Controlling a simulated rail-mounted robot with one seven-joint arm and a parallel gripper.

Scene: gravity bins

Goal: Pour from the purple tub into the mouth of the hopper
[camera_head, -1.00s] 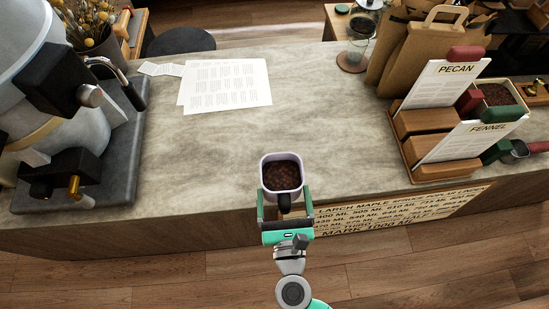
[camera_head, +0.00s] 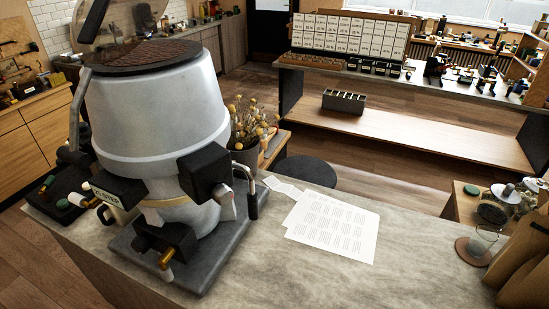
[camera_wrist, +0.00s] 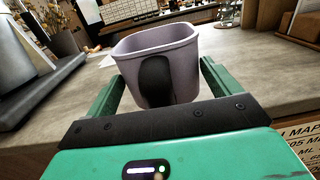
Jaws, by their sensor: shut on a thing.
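The purple tub (camera_wrist: 185,60) shows pale lilac in the wrist view, upright, with a black handle (camera_wrist: 156,80) facing me. My gripper (camera_wrist: 158,84) is shut on it, with one green finger on each side. The tub's contents are hidden by its near wall in this view. In the head view, a large grey-white vessel (camera_head: 155,115), which looks like the hopper, stands at the left end of the counter. Its wide round mouth (camera_head: 150,57) is at the top, dark brown inside, with a clear lid raised behind it. The tub and gripper are out of the head view.
The vessel stands on a dark grey base (camera_head: 185,270) with black fittings and a curved spout in front. Printed sheets (camera_head: 335,228) lie on the counter (camera_head: 320,275). A pot of dried flowers (camera_head: 245,130) stands behind. A glass (camera_head: 480,245) and paper bags are at the right.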

